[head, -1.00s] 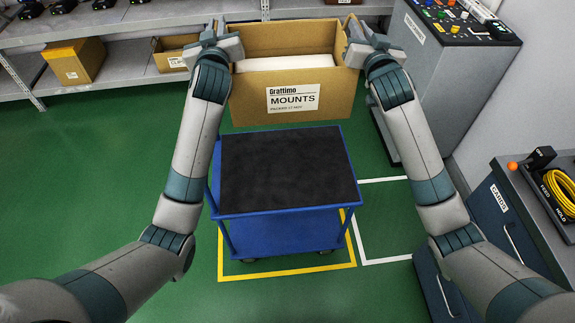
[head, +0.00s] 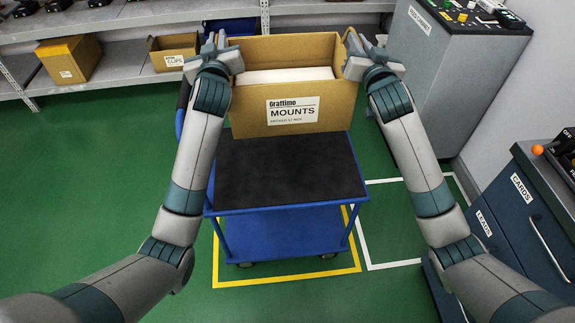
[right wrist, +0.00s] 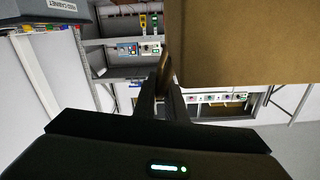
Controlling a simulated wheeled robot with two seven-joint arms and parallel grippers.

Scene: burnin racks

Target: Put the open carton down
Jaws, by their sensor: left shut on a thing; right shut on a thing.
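The open carton (head: 337,117) is a brown box labelled "Grattimo MOUNTS", with something white inside. In the head view it is upright between my two grippers, over the far part of the blue cart's black top (head: 270,180). I cannot tell whether its base touches the cart. My left gripper (head: 218,50) is shut on the carton's left side. My right gripper (head: 356,48) is shut on its right side. In the right wrist view the fingers (right wrist: 166,75) close on the wall of the carton (right wrist: 245,45), which fills the upper right.
The cart stands within a yellow floor outline (head: 290,279), with a white outline (head: 395,265) to its right. Shelves (head: 130,17) with boxes run along the back. A grey cabinet (head: 440,75) and a blue drawer unit (head: 510,215) stand at right. The green floor at left is clear.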

